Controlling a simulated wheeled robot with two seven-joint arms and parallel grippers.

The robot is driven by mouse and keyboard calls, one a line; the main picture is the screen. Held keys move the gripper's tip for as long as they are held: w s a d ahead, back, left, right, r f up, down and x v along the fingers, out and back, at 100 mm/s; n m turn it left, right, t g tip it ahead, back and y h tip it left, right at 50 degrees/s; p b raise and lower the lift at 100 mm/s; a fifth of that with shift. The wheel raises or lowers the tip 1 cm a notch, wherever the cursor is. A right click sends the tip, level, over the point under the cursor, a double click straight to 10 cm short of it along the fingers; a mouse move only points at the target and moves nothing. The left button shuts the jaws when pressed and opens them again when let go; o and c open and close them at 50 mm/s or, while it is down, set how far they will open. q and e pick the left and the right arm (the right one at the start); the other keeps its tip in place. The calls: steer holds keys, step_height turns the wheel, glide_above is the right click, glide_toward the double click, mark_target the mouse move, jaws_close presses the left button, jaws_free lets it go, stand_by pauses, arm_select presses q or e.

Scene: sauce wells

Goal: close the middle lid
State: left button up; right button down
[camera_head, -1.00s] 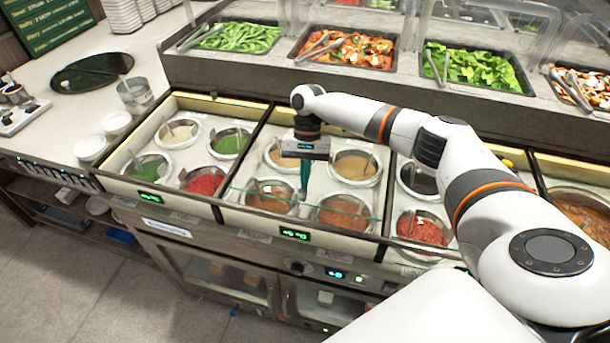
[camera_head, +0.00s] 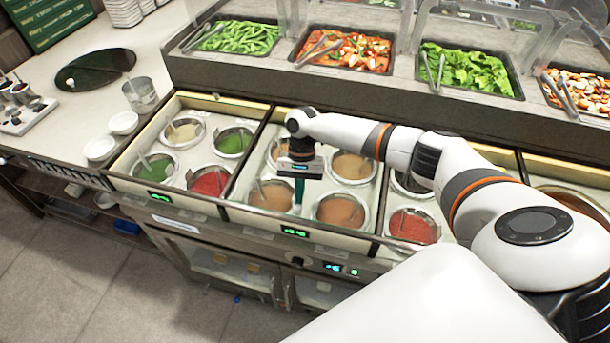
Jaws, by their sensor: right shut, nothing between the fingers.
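The middle section (camera_head: 322,232) of the sauce counter holds several round sauce wells, including two brown ones at its front, the front left (camera_head: 270,196) and front right (camera_head: 340,210). The clear middle lid is very hard to see. No separate glass edge stands out above the wells, so I cannot tell exactly how it lies. My right gripper (camera_head: 299,194) points down over the middle section, between the two front wells. Its teal fingers are together and hold nothing. Whether the fingertips touch the lid is unclear. My left gripper is out of view.
The left section has green (camera_head: 155,167) and red (camera_head: 209,181) sauces; the right section has a red one (camera_head: 412,226). Trays of vegetables (camera_head: 345,52) stand behind under clear guards. A metal bucket (camera_head: 141,95) and white bowls (camera_head: 124,122) are on the left counter.

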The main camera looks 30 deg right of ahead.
steer(key=shift+s+a+f, duration=0.15)
steer(key=shift+s+a, duration=0.05)
steer(key=shift+a, duration=0.05)
